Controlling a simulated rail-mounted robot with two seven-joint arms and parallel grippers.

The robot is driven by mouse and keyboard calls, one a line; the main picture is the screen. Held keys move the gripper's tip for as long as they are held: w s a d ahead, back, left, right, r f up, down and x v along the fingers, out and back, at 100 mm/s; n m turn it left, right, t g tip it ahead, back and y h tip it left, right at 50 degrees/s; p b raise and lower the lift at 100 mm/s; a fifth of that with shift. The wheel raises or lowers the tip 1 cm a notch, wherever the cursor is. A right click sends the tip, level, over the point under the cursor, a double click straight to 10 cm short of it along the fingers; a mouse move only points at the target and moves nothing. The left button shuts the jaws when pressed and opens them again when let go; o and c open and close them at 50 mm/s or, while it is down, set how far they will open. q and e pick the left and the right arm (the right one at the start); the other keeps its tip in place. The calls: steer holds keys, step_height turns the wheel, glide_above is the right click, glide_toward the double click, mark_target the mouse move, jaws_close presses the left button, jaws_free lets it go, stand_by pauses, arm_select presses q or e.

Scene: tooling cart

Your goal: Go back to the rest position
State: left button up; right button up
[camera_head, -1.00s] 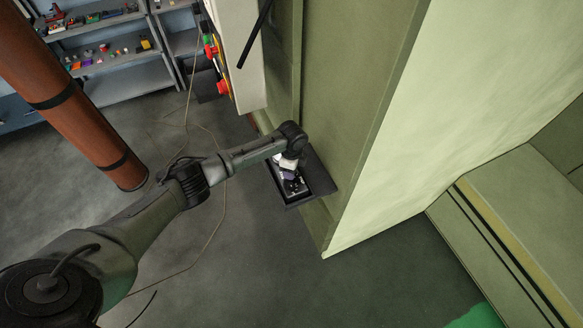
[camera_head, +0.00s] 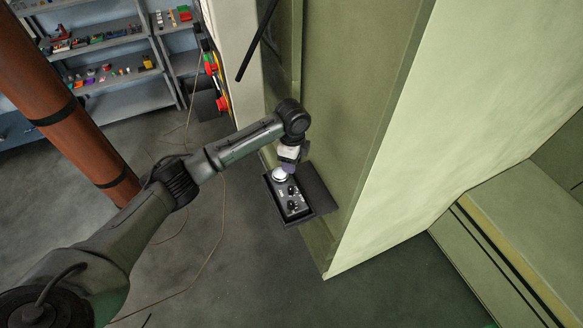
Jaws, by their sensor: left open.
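My left arm reaches in from the lower left, and my left gripper (camera_head: 287,168) is at its end, small and pointing down. It is above the far end of a small dark tray (camera_head: 284,217) fixed to the side of a green cabinet. In the tray is a dark panel (camera_head: 293,202) with black knobs and a round white part (camera_head: 280,174) near its far end. The gripper fingers overlap the white part in view, and I cannot tell whether they touch it. My right gripper is out of view.
The tall green cabinet (camera_head: 345,130) stands just right of the arm. An orange-brown pillar (camera_head: 60,95) rises at the left. Shelves (camera_head: 110,60) with small parts stand at the back. Red and green buttons (camera_head: 212,66) sit on a panel edge. Floor at centre left is clear, with a thin cable.

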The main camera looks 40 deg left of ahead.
arm_select(q)
steer(key=shift+r, duration=0.3)
stand_by(0.5)
